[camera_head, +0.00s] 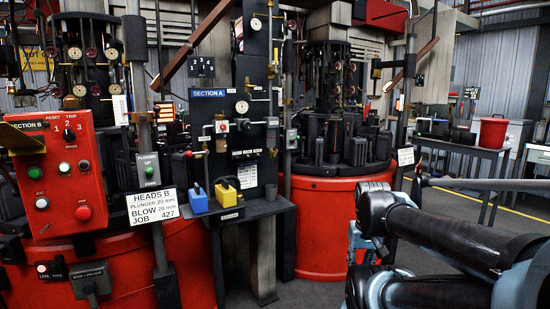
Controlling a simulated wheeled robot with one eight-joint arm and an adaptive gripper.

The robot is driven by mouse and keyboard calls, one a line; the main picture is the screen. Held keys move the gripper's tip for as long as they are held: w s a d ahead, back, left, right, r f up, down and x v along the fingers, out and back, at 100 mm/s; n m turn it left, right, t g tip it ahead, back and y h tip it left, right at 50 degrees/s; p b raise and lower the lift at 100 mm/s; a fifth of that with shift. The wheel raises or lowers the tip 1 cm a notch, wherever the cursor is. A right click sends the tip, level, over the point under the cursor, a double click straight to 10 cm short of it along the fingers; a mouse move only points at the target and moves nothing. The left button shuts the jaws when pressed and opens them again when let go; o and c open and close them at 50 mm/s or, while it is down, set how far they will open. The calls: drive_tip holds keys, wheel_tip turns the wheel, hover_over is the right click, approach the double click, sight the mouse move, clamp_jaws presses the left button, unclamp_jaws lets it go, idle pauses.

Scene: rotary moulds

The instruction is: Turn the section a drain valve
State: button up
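The Section A panel is a dark upright board with a blue and white "SECTION A" label (209,92) left of centre. Below the label is a white valve body with a red part (221,127), joined to thin pipes. Gauges (241,107) are mounted on the board. I cannot tell which fitting is the drain valve, nor its turn position. My black and pale blue arm links fill the lower right, well apart from the panel. My gripper cannot be made out in this view.
A blue padlock-shaped block (198,199) and a yellow one (226,193) sit on a shelf below the panel. A red Section B box (56,174) stands left. Red round machine bases (325,225) flank the panel. A table with a red bin (493,132) stands at right.

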sight(275, 153)
drive_tip(key=shift+s, duration=0.1)
drive_tip(key=w+a+r+n+t+y, duration=0.1)
drive_tip(key=w+a+r+t+y, duration=0.2)
drive_tip(key=w+a+r, duration=0.5)
drive_tip(key=w+a+r+n+t+y, duration=0.1)
drive_tip(key=w+a+r+t+y, duration=0.3)
drive_tip(key=w, duration=0.8)
drive_tip(key=w+a+r+n+t+y, duration=0.1)
drive_tip(key=w+a+r+t+y, duration=0.15)
drive_tip(key=w+a+r, duration=0.6)
drive_tip(key=w+d+m+t, duration=0.2)
drive_tip(key=w+t, duration=0.1)
drive_tip(key=w, duration=0.7)
drive_tip(key=x, duration=1.7)
drive_tip(key=shift+a+r, duration=0.2)
drive_tip(key=shift+r, duration=0.3)
drive_tip(key=shift+s+y, duration=0.2)
drive_tip(key=shift+y, duration=0.05)
